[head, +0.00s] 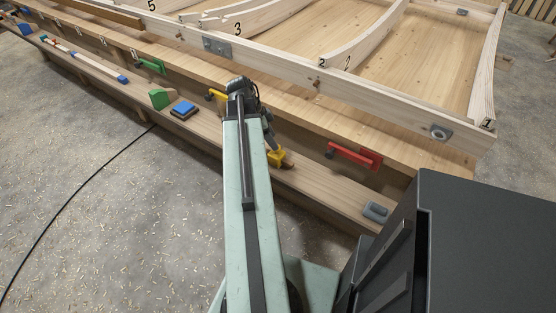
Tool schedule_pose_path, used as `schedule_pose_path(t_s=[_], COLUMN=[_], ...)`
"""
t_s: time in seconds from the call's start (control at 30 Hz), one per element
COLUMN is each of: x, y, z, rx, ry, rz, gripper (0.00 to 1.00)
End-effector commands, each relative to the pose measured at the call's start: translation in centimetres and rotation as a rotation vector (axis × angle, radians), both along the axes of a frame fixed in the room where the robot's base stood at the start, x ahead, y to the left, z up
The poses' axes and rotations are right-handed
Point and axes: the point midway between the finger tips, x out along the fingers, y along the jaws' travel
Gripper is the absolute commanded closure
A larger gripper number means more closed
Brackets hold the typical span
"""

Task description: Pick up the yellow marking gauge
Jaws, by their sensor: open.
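A small yellow block-like piece (278,158), which looks like the marking gauge, lies on the low wooden ledge just right of my arm. Part of it is hidden behind my wrist. My gripper (273,149) points down at the end of the arm, right over or against this yellow piece. The fingertips are small and partly hidden, so I cannot tell whether they touch it. The jaws are open. A second yellow object (216,95), handle-shaped, shows higher up left of my arm, partly covered by it.
On the ledge (325,187) stand a green wedge (160,98), a blue block (183,109) and a grey tool (375,211). A red-handled tool (352,155) and a green-handled one (150,66) sit above. The numbered wooden frame (300,77) lies behind. Open floor is at left.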

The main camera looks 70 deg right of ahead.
Motion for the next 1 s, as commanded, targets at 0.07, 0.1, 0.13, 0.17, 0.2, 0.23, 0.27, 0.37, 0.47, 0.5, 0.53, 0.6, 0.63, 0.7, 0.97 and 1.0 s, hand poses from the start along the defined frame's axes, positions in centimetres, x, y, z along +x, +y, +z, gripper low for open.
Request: schedule_pose_path(t_s=[0.07,0.1,0.13,0.17,0.2,0.23,0.27,0.37,0.47,0.5,0.53,0.6,0.63,0.7,0.97,1.0], x=[-0.2,-0.2,-0.2,-0.3,-0.3,-0.4,-0.5,-0.9,-1.4,-1.6,-1.7,-1.8,-1.8,-1.8,-1.8,-1.8], y=[-0.1,-0.1,-0.2,-0.2,-0.2,-0.3,-0.4,-0.7,-1.1,-1.2,-1.2,-1.3,-1.3,-1.3,-1.3,-1.3], z=[-1.1,-0.9,-0.9,-0.9,-1.2,-1.6,-2.0,-3.7,-5.4,-5.8,-5.9,-5.8,-5.7,-5.6,-5.5,-5.5], rx=[0.0,0.0,0.0,0.0,0.0,0.0,0.001,0.001,0.001,0.001,0.001,0.001,0.001,0.001,0.001,0.001], ry=[0.0,0.0,0.0,0.0,0.0,0.0,-0.001,-0.001,0.0,-0.001,-0.001,-0.001,-0.001,-0.001,-0.001,-0.001], rz=[0.0,0.001,0.001,0.001,0.001,0.001,0.0,-0.001,0.0,0.001,0.001,0.001,0.001,0.001,0.001,0.001], gripper=[0.48,0.48,0.48,0.48,0.48,0.48,0.48,0.48,0.48,0.48,0.48,0.48,0.48,0.48,1.0,1.0])
